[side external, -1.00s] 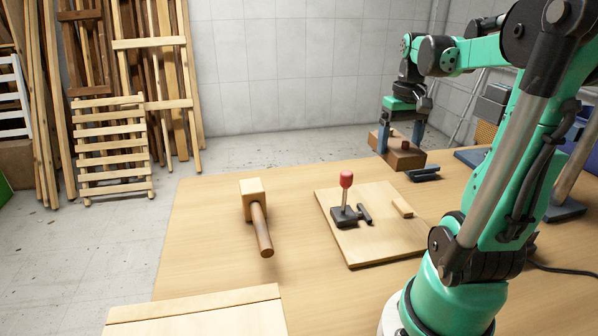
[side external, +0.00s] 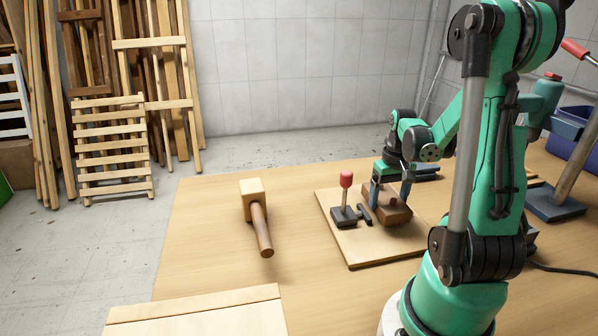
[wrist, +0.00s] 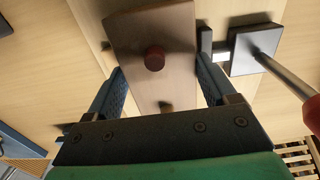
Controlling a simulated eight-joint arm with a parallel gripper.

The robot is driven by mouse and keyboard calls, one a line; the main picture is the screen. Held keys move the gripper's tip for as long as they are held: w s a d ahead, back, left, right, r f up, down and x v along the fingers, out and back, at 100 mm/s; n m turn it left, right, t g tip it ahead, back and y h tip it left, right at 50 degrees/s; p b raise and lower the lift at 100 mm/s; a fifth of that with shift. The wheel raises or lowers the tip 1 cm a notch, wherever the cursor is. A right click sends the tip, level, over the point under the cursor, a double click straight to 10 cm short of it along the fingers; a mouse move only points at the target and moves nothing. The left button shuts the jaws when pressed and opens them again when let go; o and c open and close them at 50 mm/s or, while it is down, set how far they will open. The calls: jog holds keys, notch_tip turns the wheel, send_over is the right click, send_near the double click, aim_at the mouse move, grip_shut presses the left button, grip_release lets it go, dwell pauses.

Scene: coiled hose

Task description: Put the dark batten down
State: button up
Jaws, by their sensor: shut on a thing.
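The dark batten (side external: 398,214) is a brown wooden piece with a dark red knob on top. My gripper (side external: 389,196) is shut on it, one finger on each side. In the wrist view the batten (wrist: 150,30) runs between the blue fingers, with the knob near its middle. It is over the right part of the pale board (side external: 349,247), close beside the red-handled clamp (side external: 345,198). I cannot tell whether its underside touches the board. The small pale strip on the board is hidden behind it or my arm.
A wooden mallet (side external: 258,220) lies left of the board. A pale panel (side external: 200,315) is at the front left. A blue bin (side external: 575,145) and another red-handled tool (side external: 574,50) are at the right. The table's left part is mostly clear.

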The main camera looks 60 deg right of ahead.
aim_at(389, 199)
jog(key=shift+f, duration=0.3)
jog(key=shift+f, duration=0.35)
jog(key=o, duration=1.4)
jog(key=shift+r, duration=0.1)
notch_tip(389, 199, up, 13)
jog(key=w+a+n+t, duration=0.2)
jog(key=w+a+n, duration=0.1)
jog(key=a, duration=0.5)
jog(key=w+a+f+n+t, duration=0.1)
jog(key=w+a+n+t, duration=0.1)
jog(key=a, duration=0.6)
jog(key=w+a+f+n+t, duration=0.1)
jog(key=w+a+n+t, duration=0.2)
jog(key=w+a, duration=0.3)
jog(key=shift+w+a+n, duration=0.15)
jog(key=shift+a+n, duration=0.35)
jog(key=shift+a, duration=0.45)
